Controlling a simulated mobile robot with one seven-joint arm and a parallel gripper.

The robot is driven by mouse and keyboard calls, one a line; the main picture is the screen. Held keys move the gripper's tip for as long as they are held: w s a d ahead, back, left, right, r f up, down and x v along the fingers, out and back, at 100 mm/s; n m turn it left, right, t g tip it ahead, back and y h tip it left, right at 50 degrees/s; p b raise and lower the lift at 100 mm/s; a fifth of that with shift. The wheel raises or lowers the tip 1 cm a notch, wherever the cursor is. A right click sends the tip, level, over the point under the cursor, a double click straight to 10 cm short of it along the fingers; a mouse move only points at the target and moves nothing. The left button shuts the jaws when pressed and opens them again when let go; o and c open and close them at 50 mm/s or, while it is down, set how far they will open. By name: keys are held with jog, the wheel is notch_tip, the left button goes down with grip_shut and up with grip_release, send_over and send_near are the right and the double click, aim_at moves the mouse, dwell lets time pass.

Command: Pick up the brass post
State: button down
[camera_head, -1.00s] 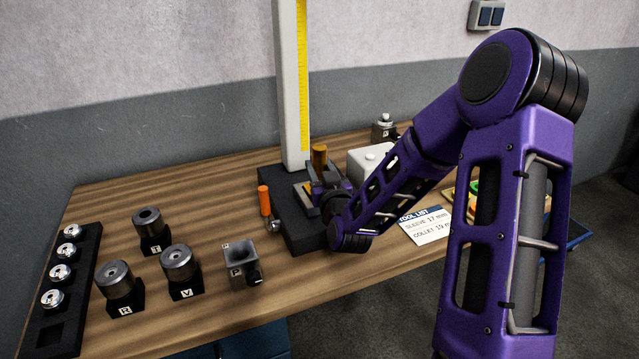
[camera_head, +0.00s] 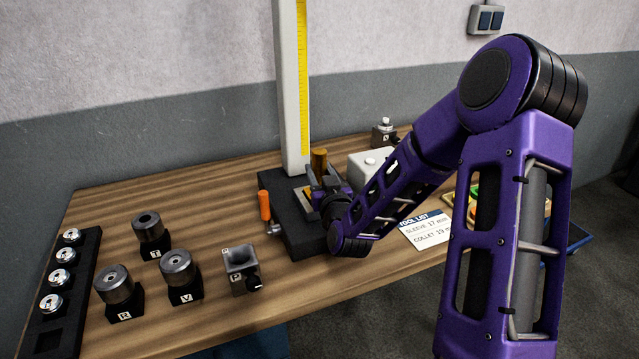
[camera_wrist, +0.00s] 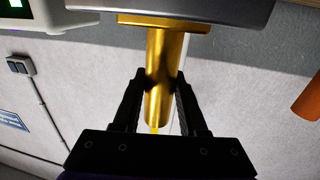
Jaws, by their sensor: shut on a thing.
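The brass post (camera_head: 319,160) is a gold-coloured cylinder standing at the black press base, in front of the pale column. In the wrist view the post (camera_wrist: 164,70) runs between the black fingers, its wider brass end near a grey block at the top of the picture. My gripper (camera_head: 318,182) is shut on the post, and in the wrist view its fingertips (camera_wrist: 162,82) press on both sides of it. Whether the post is still touching what is under it cannot be told.
The black base (camera_head: 297,238) with its pale column (camera_head: 293,90) and orange-handled lever (camera_head: 265,205) stands around my gripper. Holders marked T (camera_head: 149,232), R (camera_head: 117,287), V (camera_head: 180,273) and P (camera_head: 240,267) stand at left. A tool list card (camera_head: 425,229) lies at right.

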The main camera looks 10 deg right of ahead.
jog(key=shift+r, duration=0.3)
